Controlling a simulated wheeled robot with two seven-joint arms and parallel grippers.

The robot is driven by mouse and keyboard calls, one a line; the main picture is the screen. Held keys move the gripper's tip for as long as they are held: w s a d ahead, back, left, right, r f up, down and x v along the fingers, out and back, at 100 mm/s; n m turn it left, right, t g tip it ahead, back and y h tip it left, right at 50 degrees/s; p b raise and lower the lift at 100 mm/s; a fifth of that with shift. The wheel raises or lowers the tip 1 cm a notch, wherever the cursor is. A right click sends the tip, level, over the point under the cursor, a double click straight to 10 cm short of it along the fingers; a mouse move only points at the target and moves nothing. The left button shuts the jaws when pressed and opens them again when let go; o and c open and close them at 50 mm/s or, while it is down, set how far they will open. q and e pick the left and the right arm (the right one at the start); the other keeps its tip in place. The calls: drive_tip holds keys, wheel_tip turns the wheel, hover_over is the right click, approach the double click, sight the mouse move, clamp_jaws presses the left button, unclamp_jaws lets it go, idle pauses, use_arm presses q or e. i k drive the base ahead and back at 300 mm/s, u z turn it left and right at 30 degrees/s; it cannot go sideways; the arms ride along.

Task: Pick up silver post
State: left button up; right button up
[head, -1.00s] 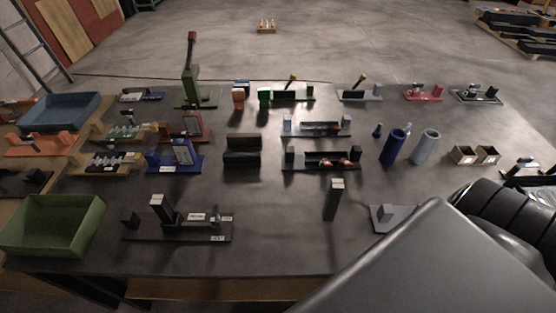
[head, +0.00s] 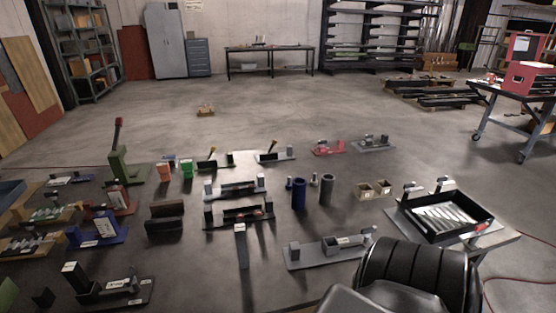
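An upright square post (head: 241,245) with a pale silver top stands on the dark table, left of a grey fixture (head: 325,252). A grey cylinder (head: 327,189) stands farther back, beside a dark blue cylinder (head: 299,194). I cannot tell for sure which of these is the silver post. Part of my arm, grey and ribbed black, fills the lower right, in front of the table. Neither gripper shows in the head view.
A black tray (head: 477,203) with several silver bars lies at the table's right end. Fixtures, including a blue one (head: 98,233) and a black one (head: 240,216), crowd the left and middle. A red toolbox (head: 529,78) stands on a cart at the far right.

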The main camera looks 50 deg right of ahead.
sight(240, 229)
drive_tip(key=k, duration=0.95)
drive_tip(key=z, duration=2)
drive_tip(key=i, duration=0.5)
drive_tip(key=u, duration=0.05)
